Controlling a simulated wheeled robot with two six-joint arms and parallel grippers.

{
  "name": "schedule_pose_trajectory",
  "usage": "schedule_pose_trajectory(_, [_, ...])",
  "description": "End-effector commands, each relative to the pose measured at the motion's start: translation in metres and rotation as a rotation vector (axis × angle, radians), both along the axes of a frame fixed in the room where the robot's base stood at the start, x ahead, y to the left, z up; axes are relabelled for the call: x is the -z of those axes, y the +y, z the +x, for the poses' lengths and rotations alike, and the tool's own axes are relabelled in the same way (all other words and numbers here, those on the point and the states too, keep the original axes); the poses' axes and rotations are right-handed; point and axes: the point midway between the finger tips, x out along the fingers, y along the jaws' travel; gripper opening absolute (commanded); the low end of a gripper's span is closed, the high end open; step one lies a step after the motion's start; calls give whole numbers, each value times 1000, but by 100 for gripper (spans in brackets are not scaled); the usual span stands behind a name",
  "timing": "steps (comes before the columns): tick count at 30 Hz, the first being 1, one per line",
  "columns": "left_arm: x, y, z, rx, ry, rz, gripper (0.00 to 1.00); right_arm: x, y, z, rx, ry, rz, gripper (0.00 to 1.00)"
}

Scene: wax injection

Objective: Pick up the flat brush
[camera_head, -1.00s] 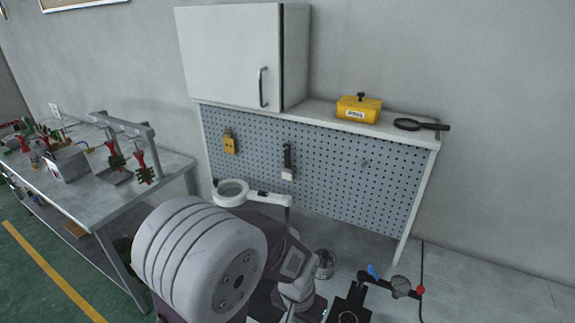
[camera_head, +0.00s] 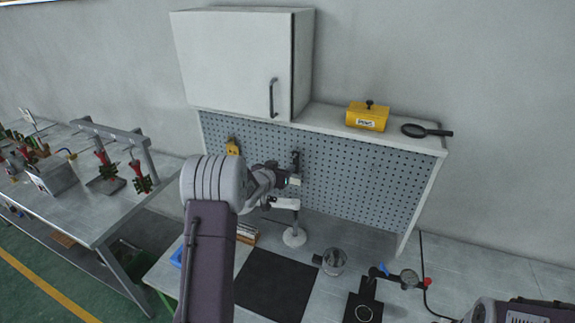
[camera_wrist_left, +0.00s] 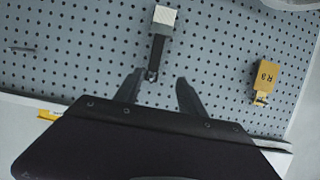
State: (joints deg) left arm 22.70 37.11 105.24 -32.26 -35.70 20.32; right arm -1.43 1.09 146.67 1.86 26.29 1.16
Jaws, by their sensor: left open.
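The flat brush (camera_head: 295,170) hangs on the pegboard, with a dark handle at the top and pale bristles pointing down. In the left wrist view the brush (camera_wrist_left: 157,42) appears inverted, its pale bristles at the top and its dark handle end near the fingertips. My left gripper (camera_head: 286,179) is in front of the pegboard at the brush in the head view. In the wrist view the left gripper (camera_wrist_left: 158,80) is open, with one finger to each side of the handle's end. Contact cannot be told. My right gripper is not clearly visible; part of my right arm shows at bottom right.
The pegboard (camera_head: 350,185) stands behind the bench under a shelf. A yellow tool (camera_wrist_left: 265,80) hangs beside the brush. A yellow box (camera_head: 367,116) sits on the shelf.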

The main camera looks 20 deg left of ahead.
Motion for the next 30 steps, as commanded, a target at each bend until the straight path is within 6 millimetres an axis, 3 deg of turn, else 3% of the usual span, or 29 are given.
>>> schedule_pose_trajectory(9, [12,0,34,2,2,0,47,-19,0,0,0,0,0,45])
schedule_pose_trajectory(14, [14,0,39,1,2,0,47,-21,0,0,0,0,0,45])
schedule_pose_trajectory(20, [17,-1,69,3,2,0,47,-50,0,0,0,0,0,45])
schedule_pose_trajectory(24, [26,1,83,2,2,0,47,-52,0,0,0,0,0,45])
schedule_pose_trajectory(30, [30,1,87,1,2,0,47,-51,0,0,0,0,0,45])
